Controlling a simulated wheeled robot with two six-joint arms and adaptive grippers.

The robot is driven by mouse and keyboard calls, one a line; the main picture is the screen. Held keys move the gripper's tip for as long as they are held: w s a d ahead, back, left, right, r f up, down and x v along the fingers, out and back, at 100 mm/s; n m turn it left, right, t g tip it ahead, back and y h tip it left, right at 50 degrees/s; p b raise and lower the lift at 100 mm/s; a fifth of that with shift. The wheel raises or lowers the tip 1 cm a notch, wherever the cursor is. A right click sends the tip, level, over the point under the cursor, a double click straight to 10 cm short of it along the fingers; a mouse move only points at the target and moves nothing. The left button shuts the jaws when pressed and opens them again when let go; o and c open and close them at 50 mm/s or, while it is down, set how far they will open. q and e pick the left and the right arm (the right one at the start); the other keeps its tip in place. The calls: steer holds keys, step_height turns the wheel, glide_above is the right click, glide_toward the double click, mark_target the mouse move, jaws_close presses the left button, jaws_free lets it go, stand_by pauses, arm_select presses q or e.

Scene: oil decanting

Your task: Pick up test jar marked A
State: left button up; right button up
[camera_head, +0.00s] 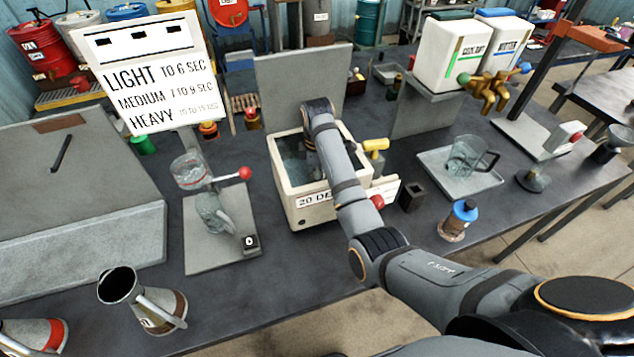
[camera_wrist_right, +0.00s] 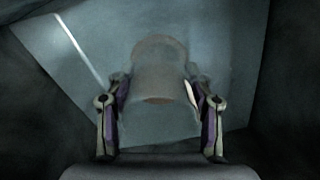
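My right arm reaches into the pale water bath (camera_head: 345,202) marked "20 DE...", and its gripper is hidden behind the wrist in the head view. In the right wrist view, the right gripper (camera_wrist_right: 157,92) has its fingers spread apart, one on each side of a dim, glassy jar (camera_wrist_right: 158,75) with a brownish band. The view is murky. I cannot tell whether the fingers touch the jar, and no letter A can be read on it. My left gripper is not in view.
A stand with a red-knobbed lever (camera_head: 244,173) and a metal jug (camera_head: 142,300) are left of the bath.

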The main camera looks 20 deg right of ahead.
steer(key=c, duration=0.7)
steer(key=shift+w+r, duration=0.1)
